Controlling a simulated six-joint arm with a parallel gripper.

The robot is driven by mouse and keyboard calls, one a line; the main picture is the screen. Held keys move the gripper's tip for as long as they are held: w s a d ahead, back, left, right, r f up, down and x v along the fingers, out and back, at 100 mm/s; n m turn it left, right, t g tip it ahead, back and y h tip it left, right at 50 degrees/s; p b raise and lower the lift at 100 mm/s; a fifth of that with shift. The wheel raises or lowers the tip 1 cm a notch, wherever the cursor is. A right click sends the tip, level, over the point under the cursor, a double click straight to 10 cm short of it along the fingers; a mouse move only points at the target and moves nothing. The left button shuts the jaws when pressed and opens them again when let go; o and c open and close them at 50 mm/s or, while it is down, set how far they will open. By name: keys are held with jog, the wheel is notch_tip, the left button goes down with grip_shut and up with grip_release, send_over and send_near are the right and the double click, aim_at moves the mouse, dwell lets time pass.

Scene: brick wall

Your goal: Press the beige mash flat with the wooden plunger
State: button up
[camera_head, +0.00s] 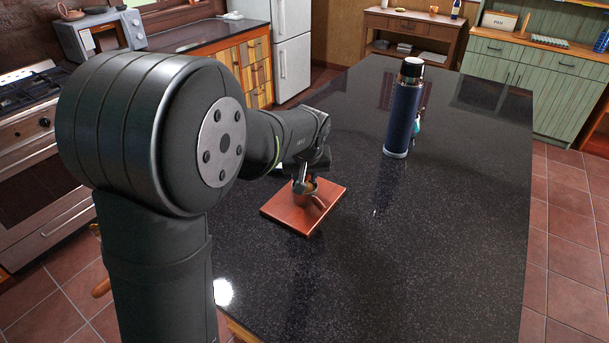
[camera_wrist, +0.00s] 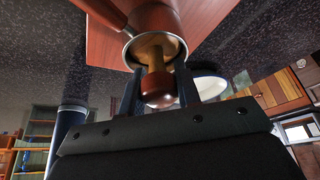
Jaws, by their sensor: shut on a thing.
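The wooden plunger (camera_wrist: 158,90) has a reddish-brown rounded knob, and a lighter brown part of it reaches into the mouth of a small brown cup (camera_wrist: 155,18). The cup has a metal rim and a side handle; in the head view the cup (camera_head: 303,198) stands on a reddish wooden board (camera_head: 283,213). My gripper (camera_wrist: 158,85) is shut on the plunger, with a finger on either side of the knob. It also shows just above the cup in the head view (camera_head: 305,187). I cannot make out the beige mash; the plunger and cup wall hide the inside.
A tall dark blue flask (camera_head: 404,110) stands farther back on the black speckled counter (camera_head: 450,220), with a small partly hidden object behind it. A white round thing (camera_wrist: 209,84) shows behind my gripper in the wrist view. The counter's right and front are clear.

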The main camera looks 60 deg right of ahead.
jog(key=shift+r, duration=1.9)
jog(key=shift+r, duration=0.1)
jog(key=shift+r, duration=1.4)
